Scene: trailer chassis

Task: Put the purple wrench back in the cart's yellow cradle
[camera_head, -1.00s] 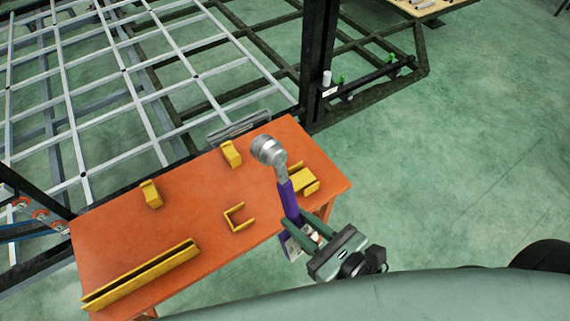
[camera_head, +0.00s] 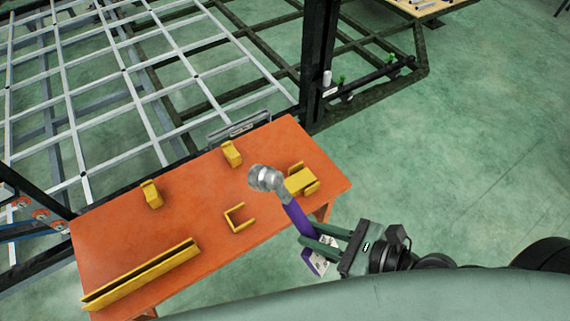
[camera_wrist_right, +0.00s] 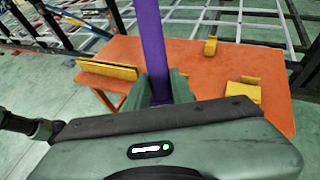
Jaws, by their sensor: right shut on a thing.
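The purple wrench (camera_head: 298,219) has a grey metal head and is held tilted, its head over the right part of the orange cart top. Its purple shaft also shows in the right wrist view (camera_wrist_right: 150,45). My right gripper (camera_head: 316,243) is shut on the purple shaft, just off the cart's front right edge. Yellow holders stand on the orange cart (camera_head: 185,225): a long channel (camera_head: 140,275) at the front left, a U-shaped bracket (camera_head: 238,217) mid-cart, a block (camera_head: 301,180) at the right, and two small blocks at the back (camera_head: 151,194), (camera_head: 231,153). My left gripper is not in view.
A grey trailer frame (camera_head: 110,90) lies behind the cart, with a dark upright post (camera_head: 318,60) beyond its right back corner. A wooden table (camera_head: 435,8) stands far off at the top right. The green floor at right is clear.

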